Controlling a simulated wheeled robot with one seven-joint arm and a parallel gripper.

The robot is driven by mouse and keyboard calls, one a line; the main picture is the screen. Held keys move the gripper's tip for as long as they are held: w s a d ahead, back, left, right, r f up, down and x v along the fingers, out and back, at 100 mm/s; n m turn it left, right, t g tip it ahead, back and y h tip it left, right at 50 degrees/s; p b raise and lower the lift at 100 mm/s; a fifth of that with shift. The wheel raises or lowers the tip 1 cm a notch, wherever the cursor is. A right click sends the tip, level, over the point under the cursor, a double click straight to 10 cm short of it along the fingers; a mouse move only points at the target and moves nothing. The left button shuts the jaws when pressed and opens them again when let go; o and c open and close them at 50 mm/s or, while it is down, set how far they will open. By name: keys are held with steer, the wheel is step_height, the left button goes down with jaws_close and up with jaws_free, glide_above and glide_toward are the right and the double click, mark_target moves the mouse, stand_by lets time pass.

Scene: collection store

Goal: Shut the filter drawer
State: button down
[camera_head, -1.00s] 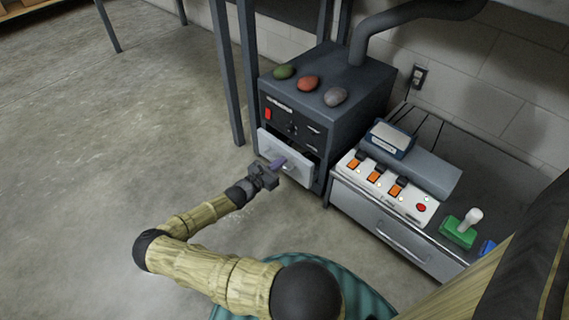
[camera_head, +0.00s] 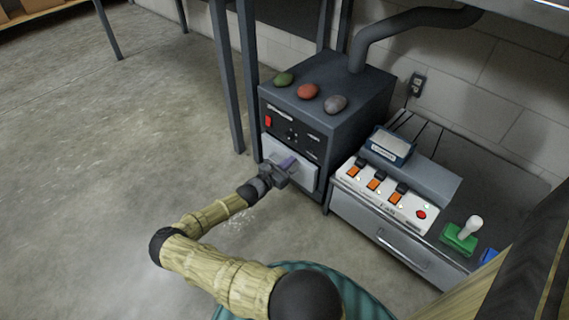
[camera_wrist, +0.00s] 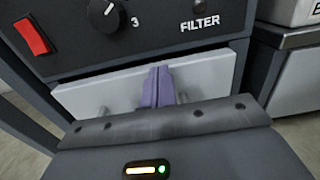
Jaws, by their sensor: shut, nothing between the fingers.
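The filter drawer (camera_head: 306,179) is the pale grey front low on the dark cabinet (camera_head: 345,131). In the head view it sits about flush with the cabinet face, and I see no clear gap around it. The drawer front (camera_wrist: 90,96) also fills the middle of the wrist view, below the FILTER label (camera_wrist: 200,23). My gripper (camera_head: 287,163) is shut and empty. Its purple fingers (camera_wrist: 158,88) point at the drawer front, at or very near its surface. Whether they touch cannot be told. My gripper hides part of the drawer front.
Red, green and grey stones lie on the cabinet top. A low unit (camera_head: 400,250) with a switch panel (camera_head: 385,192) stands close at right. Dark posts (camera_head: 228,80) rise behind left. The floor at left is clear.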

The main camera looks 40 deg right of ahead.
stand_by(0.4)
steer(key=shift+a, duration=0.2)
steer(key=s+a+p, duration=0.1)
steer(key=a+p, duration=0.5)
steer(key=a, duration=0.7)
steer(key=shift+a, duration=0.3)
steer(key=shift+s, duration=0.1)
